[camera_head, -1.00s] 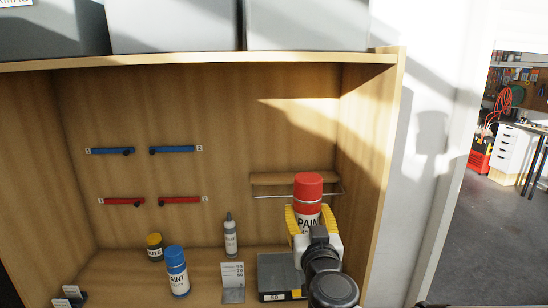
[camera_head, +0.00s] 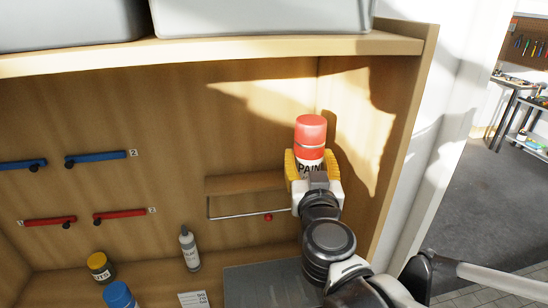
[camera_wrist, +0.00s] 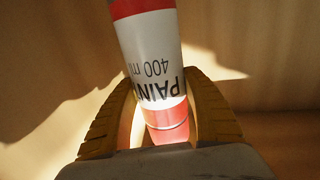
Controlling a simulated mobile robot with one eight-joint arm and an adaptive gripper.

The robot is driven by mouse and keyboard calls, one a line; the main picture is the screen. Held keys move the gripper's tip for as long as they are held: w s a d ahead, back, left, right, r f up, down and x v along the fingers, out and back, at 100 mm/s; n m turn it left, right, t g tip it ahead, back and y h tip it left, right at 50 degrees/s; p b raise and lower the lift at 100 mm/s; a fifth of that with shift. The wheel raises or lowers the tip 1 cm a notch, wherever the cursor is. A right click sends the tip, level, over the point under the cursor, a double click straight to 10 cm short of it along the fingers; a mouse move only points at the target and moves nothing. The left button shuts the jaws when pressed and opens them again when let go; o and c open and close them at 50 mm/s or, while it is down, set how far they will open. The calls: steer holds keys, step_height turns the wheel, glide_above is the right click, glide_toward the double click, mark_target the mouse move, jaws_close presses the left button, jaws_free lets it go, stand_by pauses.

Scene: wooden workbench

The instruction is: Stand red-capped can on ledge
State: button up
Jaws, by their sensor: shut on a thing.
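The red-capped can (camera_head: 311,132), white with "PAINT" lettering, is upright in my gripper (camera_head: 312,165) in the head view. The yellow fingers are shut around its sides. In the wrist view the can (camera_wrist: 152,60) stands between the two yellow fingers (camera_wrist: 160,115). My gripper hides the ledge's right end and the can's base. I cannot tell whether they touch.
A small red ball (camera_head: 268,217) shows at the rail. A grey-white bottle (camera_head: 190,249), a yellow-capped jar (camera_head: 101,267) and a blue-capped can (camera_head: 119,294) stand below on the left. A dark grey box (camera_head: 262,285) lies below the ledge. The cabinet's right wall (camera_head: 385,140) is close to my gripper.

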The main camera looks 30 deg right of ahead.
steer(key=a+x, duration=0.1)
steer(key=x, duration=0.5)
steer(key=w+a+b+x, duration=0.1)
steer(key=x, duration=0.5)
steer(key=a+x, duration=0.1)
steer(key=x, duration=0.5)
steer(key=shift+w+a+b, duration=0.1)
steer(key=shift+w+b, duration=0.2)
steer(key=shift+b, duration=0.1)
step_height(320, 180, down, 2)
steer(key=shift+s+f, duration=0.1)
steer(key=shift+f, duration=0.15)
step_height(320, 180, down, 4)
steer(key=shift+f+b, duration=0.1)
steer(key=shift+b, duration=0.5)
steer(key=shift+f, duration=0.25)
